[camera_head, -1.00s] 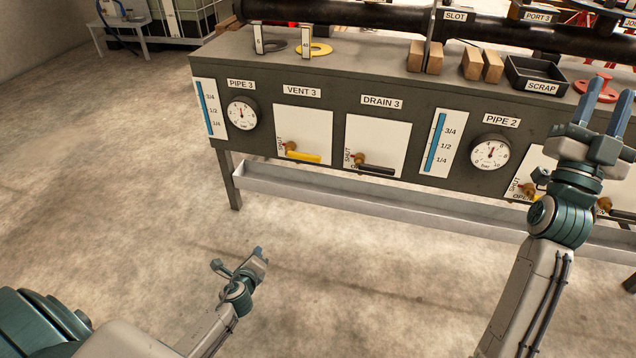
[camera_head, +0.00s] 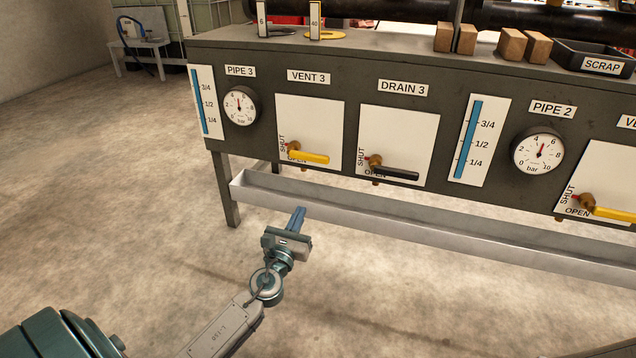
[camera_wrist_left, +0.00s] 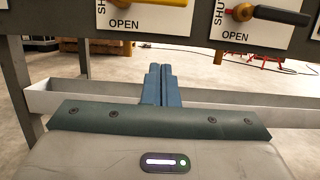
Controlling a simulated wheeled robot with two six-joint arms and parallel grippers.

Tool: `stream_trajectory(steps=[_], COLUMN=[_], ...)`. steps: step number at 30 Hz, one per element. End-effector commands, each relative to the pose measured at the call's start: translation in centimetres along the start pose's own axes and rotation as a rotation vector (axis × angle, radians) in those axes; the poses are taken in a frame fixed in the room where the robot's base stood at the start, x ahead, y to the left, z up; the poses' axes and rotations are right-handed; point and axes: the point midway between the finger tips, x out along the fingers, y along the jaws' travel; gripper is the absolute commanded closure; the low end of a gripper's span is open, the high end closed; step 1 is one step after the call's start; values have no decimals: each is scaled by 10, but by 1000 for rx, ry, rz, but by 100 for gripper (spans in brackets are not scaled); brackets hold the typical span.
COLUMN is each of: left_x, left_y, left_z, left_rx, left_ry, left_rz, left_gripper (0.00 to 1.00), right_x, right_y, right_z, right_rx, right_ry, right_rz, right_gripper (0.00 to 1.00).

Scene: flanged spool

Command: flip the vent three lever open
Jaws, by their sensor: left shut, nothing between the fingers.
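The vent three lever (camera_head: 309,158) is a yellow handle on a brass valve, on the white plate under the VENT 3 label (camera_head: 308,76). It points right, roughly level, just above the OPEN lettering; SHUT is written at its left. In the left wrist view the yellow handle (camera_wrist_left: 165,2) is cut by the top edge. My left gripper (camera_head: 299,210) is shut and empty, in front of the trough, below the lever and apart from it. Its closed fingers also show in the left wrist view (camera_wrist_left: 160,72). My right gripper is out of view.
The black DRAIN 3 lever (camera_head: 395,173) is close on the right. A pale trough (camera_head: 400,217) runs along the bench front below the levers. The PIPE 3 gauge (camera_head: 240,105) is to the left. The floor before the bench is clear.

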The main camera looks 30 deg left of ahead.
Motion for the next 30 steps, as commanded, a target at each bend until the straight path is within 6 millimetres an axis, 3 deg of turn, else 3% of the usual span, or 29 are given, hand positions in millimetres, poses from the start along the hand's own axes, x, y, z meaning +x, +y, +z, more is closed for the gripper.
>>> stream_trajectory(steps=[14, 20, 30], left_x=[7, 36, 104], left_y=[0, 0, -1], left_z=[2, 2, 1], left_rx=[5, 3, 3], left_ry=[-5, -7, -6], left_rz=[-1, 0, 0], left_gripper=[100, 100, 100], right_x=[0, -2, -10], right_y=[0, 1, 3], right_z=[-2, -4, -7], right_rx=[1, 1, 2], right_ry=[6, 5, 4], right_rz=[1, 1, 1], right_gripper=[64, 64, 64])
